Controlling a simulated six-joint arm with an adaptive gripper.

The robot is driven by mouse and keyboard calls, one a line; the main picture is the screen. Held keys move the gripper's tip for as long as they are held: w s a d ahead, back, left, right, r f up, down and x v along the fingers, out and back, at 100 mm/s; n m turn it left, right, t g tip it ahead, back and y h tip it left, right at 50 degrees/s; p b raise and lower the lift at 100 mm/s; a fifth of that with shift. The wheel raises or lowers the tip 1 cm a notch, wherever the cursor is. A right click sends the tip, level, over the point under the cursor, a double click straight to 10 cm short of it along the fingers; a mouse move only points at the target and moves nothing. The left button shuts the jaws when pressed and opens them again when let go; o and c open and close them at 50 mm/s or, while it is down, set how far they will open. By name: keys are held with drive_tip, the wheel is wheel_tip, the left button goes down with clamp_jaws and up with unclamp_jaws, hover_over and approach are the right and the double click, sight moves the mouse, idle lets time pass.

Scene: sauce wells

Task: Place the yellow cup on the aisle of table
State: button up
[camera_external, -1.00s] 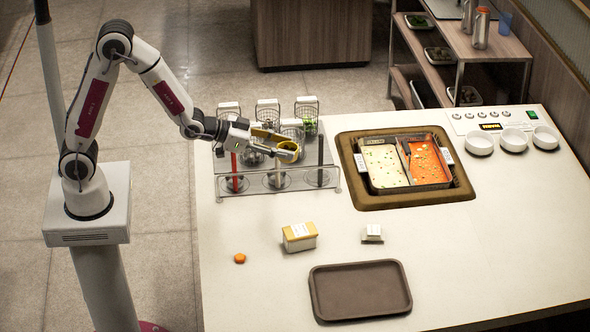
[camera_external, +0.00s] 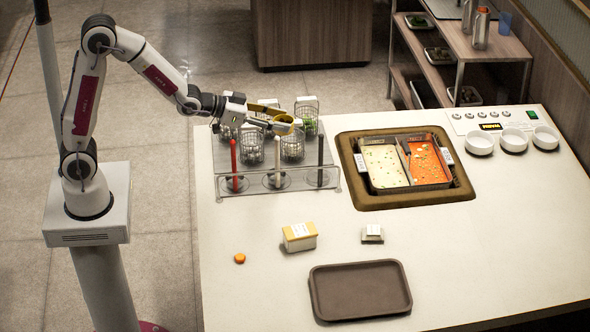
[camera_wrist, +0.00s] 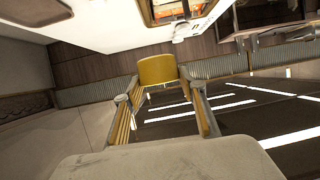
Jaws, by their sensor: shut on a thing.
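The yellow cup (camera_external: 284,128) is at the tip of my gripper (camera_external: 272,116), raised above the wire-basket rack at the table's back left. In the wrist view the yellow cup (camera_wrist: 157,70) sits between the far ends of the two fingers of my gripper (camera_wrist: 160,92), which are shut on it. The fingers point roughly sideways, to the right in the external view. The cup's contents cannot be seen. The white table (camera_external: 450,270) lies below and to the right.
The rack (camera_external: 218,180) holds several wire baskets (camera_external: 292,147) and upright handles, red, white and black. A sunken warmer (camera_external: 350,180) holds white and orange sauces. A yellow-topped box (camera_external: 300,237), an orange piece (camera_external: 240,258), a small white block (camera_external: 372,234) and a brown tray (camera_external: 318,292) lie nearer. White bowls (camera_external: 513,141) stand at right.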

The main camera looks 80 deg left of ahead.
drive_tip(key=s+a+n+y, duration=0.15)
drive_tip(key=s+a, duration=0.35)
drive_tip(key=a, duration=0.5)
drive_tip(key=s+a+n+g+y, duration=0.1)
drive_tip(key=s+a+y, duration=0.1)
drive_tip(key=s+a, duration=0.6)
drive_tip(key=s+a+n+y, duration=0.1)
drive_tip(key=s+a+n, duration=0.15)
drive_tip(key=a, duration=0.95)
wheel_tip(320, 180, down, 19)
drive_tip(key=m, duration=0.1)
drive_tip(key=shift+s+d+r, duration=0.15)
drive_tip(key=shift+d, duration=0.1)
drive_tip(key=shift+f, duration=2.9)
drive_tip(key=shift+f, duration=0.1)
drive_tip(key=shift+f, duration=2)
drive_tip(key=shift+f, duration=0.15)
